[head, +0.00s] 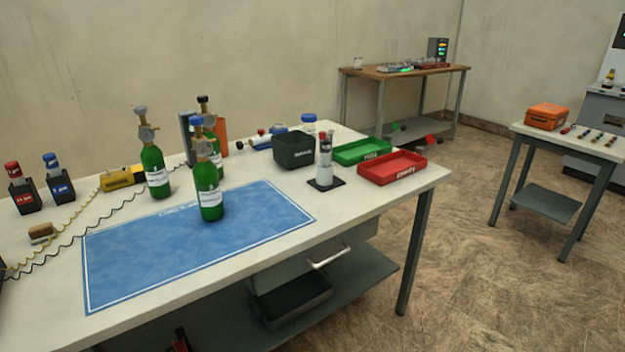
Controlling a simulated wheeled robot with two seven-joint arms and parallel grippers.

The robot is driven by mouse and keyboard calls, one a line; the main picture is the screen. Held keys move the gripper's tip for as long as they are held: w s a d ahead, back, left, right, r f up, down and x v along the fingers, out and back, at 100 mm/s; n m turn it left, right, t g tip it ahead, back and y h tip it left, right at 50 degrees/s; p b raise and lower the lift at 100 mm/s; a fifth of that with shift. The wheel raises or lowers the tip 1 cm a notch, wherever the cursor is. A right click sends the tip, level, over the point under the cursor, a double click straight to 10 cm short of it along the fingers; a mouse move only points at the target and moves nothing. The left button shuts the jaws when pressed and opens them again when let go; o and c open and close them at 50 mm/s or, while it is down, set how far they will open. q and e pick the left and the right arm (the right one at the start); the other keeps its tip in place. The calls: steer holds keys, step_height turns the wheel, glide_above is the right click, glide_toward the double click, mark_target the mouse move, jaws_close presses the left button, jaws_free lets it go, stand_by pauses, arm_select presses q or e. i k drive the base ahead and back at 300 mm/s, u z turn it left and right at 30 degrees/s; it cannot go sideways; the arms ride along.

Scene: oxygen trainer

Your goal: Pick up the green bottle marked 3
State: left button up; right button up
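Three green bottles with brass-coloured regulators and gauges stand upright on the white table. One with a blue knob (208,199) stands on the blue mat (150,263). One with a grey knob (155,176) stands left of it, just behind the mat's back edge. One with a black knob (203,103) stands behind the blue-knobbed bottle, which partly hides it. White labels show on the front two bottles, but I cannot read any number, so I cannot tell which is marked 3. Neither of my grippers is in view.
The white table (365,222) also bears a dark bin (294,150), a green tray (362,152), a red tray (392,168) and a small stand (325,165). A yellow device (118,178) and coiled cords lie at the left. Most of the mat is clear.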

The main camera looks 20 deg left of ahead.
mark_target(205, 174)
steer(key=z, duration=1)
steer(key=i, duration=1.2)
steer(key=u, duration=3.25)
